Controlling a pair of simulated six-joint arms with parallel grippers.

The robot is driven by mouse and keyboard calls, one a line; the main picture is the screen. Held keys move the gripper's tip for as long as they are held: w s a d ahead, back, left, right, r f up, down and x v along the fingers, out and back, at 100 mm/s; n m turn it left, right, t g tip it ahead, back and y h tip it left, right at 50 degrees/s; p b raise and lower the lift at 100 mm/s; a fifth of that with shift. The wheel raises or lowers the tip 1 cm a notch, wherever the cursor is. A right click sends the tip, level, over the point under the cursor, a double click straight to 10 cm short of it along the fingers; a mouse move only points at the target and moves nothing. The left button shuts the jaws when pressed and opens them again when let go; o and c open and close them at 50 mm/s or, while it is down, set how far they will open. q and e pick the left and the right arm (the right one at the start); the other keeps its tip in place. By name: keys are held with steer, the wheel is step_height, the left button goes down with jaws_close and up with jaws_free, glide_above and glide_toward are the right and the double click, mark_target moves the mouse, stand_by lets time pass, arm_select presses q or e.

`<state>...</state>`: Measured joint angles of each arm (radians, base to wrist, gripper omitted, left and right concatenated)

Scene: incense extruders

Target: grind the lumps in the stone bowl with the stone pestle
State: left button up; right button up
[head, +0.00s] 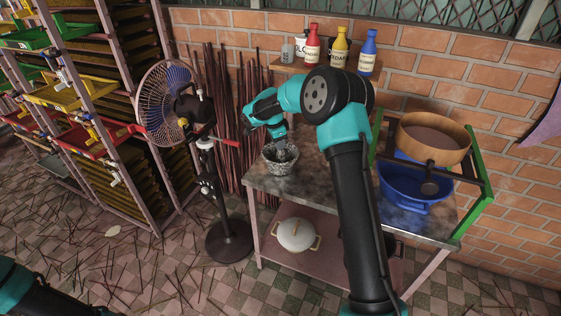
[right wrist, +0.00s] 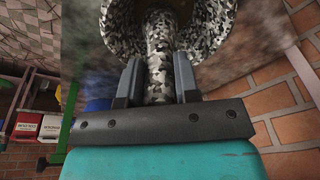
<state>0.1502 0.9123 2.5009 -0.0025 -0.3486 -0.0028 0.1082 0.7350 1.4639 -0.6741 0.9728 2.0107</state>
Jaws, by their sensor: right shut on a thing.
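The speckled grey stone bowl (head: 279,166) stands on the near left part of the worktop, and its wall also shows in the right wrist view (right wrist: 122,32). My right gripper (head: 281,141) is over the bowl, pointing down. In the right wrist view my right gripper (right wrist: 157,66) is shut on the speckled stone pestle (right wrist: 159,50), with one finger on each side of its shaft. The pestle's far end reaches into the bowl. I cannot make out the lumps inside. My left gripper is outside the view.
The worktop (head: 314,186) carries a blue basin (head: 414,188) with a round wooden sieve (head: 433,138) above it at right. Red, yellow and blue bottles (head: 312,45) stand on a wall shelf behind. A fan (head: 168,103) and a rack of trays (head: 85,93) stand at left.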

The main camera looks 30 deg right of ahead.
steer(key=shift+w, duration=0.1)
steer(key=shift+w+d, duration=0.2)
steer(key=shift+w, duration=0.25)
steer(key=shift+f, duration=0.1)
steer(key=shift+w+a, duration=0.35)
steer(key=shift+w, duration=0.1)
stand_by(0.3)
